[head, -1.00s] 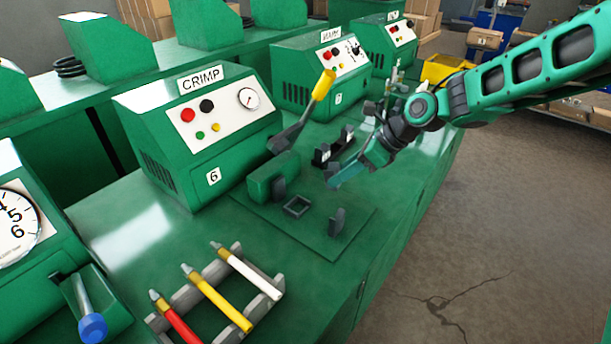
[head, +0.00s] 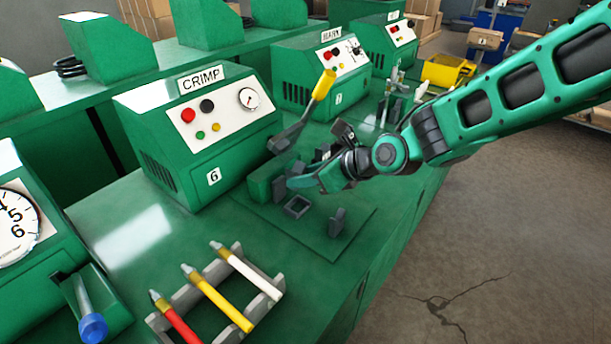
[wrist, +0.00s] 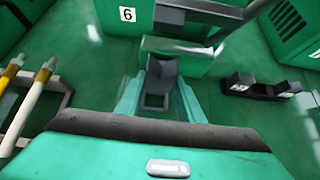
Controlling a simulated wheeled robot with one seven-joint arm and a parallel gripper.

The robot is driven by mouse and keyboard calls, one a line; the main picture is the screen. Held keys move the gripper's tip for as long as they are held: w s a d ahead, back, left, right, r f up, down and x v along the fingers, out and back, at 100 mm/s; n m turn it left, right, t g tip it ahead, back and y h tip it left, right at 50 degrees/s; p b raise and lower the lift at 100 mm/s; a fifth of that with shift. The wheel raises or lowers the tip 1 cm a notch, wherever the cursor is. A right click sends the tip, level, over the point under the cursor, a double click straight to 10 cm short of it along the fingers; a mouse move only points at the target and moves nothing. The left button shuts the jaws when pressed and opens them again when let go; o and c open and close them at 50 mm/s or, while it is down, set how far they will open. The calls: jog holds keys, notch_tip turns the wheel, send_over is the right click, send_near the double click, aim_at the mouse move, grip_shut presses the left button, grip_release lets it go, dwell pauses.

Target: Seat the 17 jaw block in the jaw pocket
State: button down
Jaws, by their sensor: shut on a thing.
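The jaw pocket (head: 297,207) is a small dark square frame on the green plate in front of the crimp machine marked 6. In the wrist view the pocket (wrist: 154,102) shows between my fingers. My gripper (head: 302,183) is just above the pocket in the head view. In the wrist view my gripper (wrist: 158,100) is shut on a dark grey block (wrist: 162,70) with a notched top, taken as the 17 jaw block. It appears over the pocket's far side, apart from or at its rim; I cannot tell which. Its number is hidden.
The crimp machine (head: 205,130) has a yellow-handled lever (head: 322,88) and a green body (head: 264,182) close behind the pocket. A small dark post (head: 337,221) stands right of it. A dark block holder (wrist: 258,88) lies to the right.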

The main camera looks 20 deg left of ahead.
jog(key=shift+f, duration=2.75)
jog(key=shift+f, duration=1.25)
jog(key=c, duration=1.1)
grip_release()
jog(key=shift+f, duration=0.1)
jog(key=shift+s+d, duration=0.1)
jog(key=shift+d, duration=0.05)
jog(key=v, duration=1)
jog(key=shift+d+r, duration=0.2)
jog(key=shift+r, duration=0.05)
